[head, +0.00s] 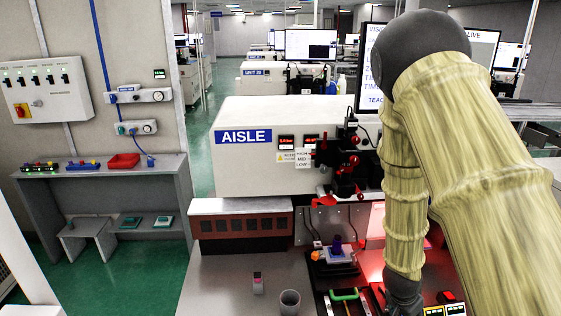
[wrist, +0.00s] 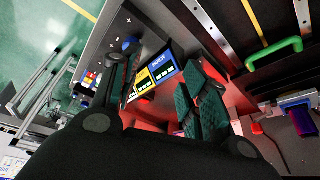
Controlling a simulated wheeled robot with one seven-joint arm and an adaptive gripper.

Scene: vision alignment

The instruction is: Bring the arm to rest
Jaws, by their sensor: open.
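My arm, covered in a pale yellow sleeve, fills the right side of the head view and bends down toward the bench (head: 235,285). Its dark wrist end shows at the bottom edge there, and the fingers are not visible in that view. In the wrist view my gripper (wrist: 158,85) is open, with dark teal pads on fingers spread apart. Nothing is held between them. Blue and yellow labelled panels (wrist: 158,72) show beyond the gap. I cannot tell the distance from the fingertips to those panels.
A green handle (head: 345,294) lies left of my wrist. A purple-topped fixture (head: 338,250) stands behind it. A grey cup (head: 289,302) and a small grey device (head: 258,284) are on the bench. The white AISLE machine (head: 270,165) stands behind. Bench left of the cup is clear.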

